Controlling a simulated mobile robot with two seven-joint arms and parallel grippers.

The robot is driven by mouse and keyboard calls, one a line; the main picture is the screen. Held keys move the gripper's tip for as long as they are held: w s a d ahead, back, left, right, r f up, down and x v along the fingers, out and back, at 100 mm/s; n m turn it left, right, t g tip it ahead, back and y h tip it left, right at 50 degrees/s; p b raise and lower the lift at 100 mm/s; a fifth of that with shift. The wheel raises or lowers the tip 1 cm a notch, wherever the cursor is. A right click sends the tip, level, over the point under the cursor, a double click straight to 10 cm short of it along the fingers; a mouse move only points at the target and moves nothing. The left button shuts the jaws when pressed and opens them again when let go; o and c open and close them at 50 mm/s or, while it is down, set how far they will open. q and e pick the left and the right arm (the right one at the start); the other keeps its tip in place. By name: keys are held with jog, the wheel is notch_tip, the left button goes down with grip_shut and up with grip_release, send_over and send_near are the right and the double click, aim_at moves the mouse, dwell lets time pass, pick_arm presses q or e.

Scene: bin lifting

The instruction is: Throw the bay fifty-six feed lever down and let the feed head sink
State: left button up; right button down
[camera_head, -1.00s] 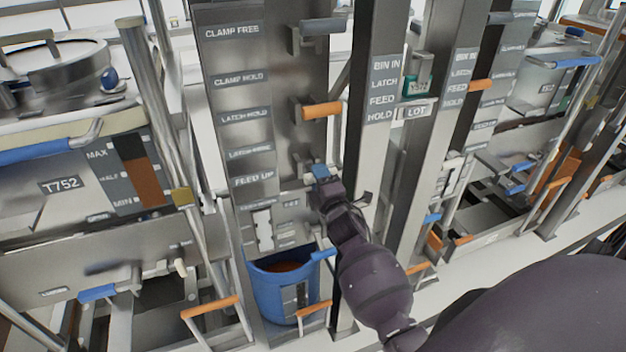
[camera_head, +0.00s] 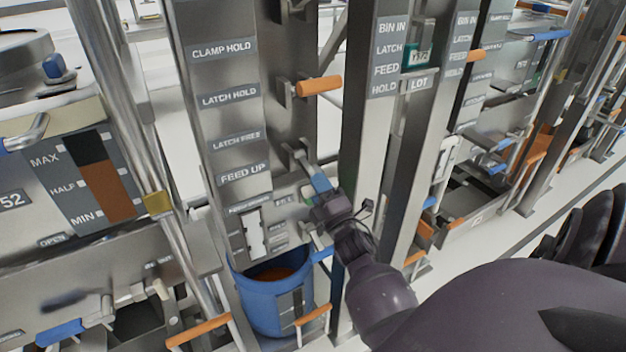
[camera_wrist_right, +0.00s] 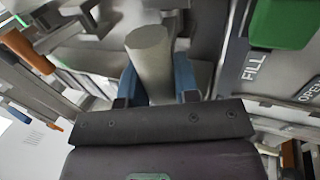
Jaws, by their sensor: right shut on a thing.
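The feed lever (camera_head: 299,160) sticks out from the panel beside the FEED UP label (camera_head: 243,173) in the head view, tilted down toward me. My right gripper (camera_head: 321,186) is shut on its outer end. In the wrist view a grey round grip (camera_wrist_right: 148,55) sits between the blue fingers of the right gripper (camera_wrist_right: 157,88). A blue bin (camera_head: 268,304) with brown contents stands below the panel. I cannot pick out the feed head. My left gripper is not in view.
An orange-handled lever (camera_head: 318,86) is above, near the LATCH HOLD label (camera_head: 230,96). A steel post (camera_head: 365,130) stands close right of the gripper. A slanted pole (camera_head: 135,130) is to the left. An orange handle (camera_head: 313,316) is by the bin.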

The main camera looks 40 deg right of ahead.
jog(key=shift+w+f, duration=0.25)
jog(key=shift+f, duration=0.75)
jog(key=shift+w+d+f+b, duration=0.1)
jog(key=shift+w+f+b, duration=0.05)
jog(key=shift+f+b, duration=0.35)
jog(key=shift+f, duration=0.1)
jog(key=c, duration=1)
grip_release()
jog(key=shift+f, duration=0.1)
jog(key=shift+c, duration=0.2)
jog(key=o, duration=0.4)
jog(key=shift+w, duration=0.1)
jog(key=shift+r, duration=0.2)
